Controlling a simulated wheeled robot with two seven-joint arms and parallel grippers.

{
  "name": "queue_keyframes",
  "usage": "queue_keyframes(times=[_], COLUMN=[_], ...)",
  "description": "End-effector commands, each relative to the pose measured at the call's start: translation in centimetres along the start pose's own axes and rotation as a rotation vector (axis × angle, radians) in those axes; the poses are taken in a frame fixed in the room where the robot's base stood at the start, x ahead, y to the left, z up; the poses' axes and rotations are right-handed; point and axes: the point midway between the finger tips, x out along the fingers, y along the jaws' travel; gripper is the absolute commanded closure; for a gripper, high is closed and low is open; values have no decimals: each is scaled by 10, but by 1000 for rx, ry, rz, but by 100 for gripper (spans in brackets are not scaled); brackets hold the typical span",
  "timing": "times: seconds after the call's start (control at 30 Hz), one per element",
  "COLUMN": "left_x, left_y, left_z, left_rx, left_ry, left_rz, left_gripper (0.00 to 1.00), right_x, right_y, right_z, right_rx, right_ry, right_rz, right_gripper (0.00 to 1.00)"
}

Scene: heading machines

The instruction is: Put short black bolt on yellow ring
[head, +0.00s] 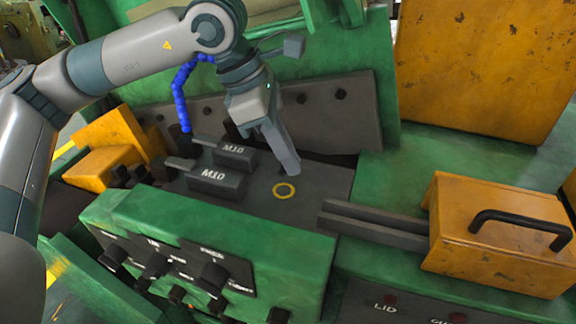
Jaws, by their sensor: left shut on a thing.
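The yellow ring (284,190) is a thin flat circle on the dark grey plate (318,183) in the middle of the head view. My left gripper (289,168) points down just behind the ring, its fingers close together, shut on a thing. What it holds hardly shows between the fingers; I take it for the short black bolt. I cannot tell its height above the plate. My right gripper is not in view.
Two dark M10 blocks (216,182) stand left of the ring. A green control box with black knobs (213,276) is in front. Grey bars (375,225) and an orange box with a black handle (497,243) are at right. A dark bolted panel (340,115) stands behind.

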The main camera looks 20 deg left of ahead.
Motion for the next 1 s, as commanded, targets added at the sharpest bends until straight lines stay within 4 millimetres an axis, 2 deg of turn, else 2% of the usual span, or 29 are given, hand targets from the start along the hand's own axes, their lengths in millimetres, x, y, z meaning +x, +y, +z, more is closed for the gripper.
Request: queue_keyframes(times=[0.33,0.7,1.0], left_x=[2,35,38], left_y=[0,-1,0], left_z=[-1,-15,-16], left_rx=[-1,-1,0], left_ry=[1,1,0], left_rz=[-1,-3,-1], left_gripper=[100,100,100], right_x=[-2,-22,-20], right_y=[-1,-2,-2], right_z=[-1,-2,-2], right_rx=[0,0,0], right_ry=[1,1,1], right_rz=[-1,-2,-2], right_gripper=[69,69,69])
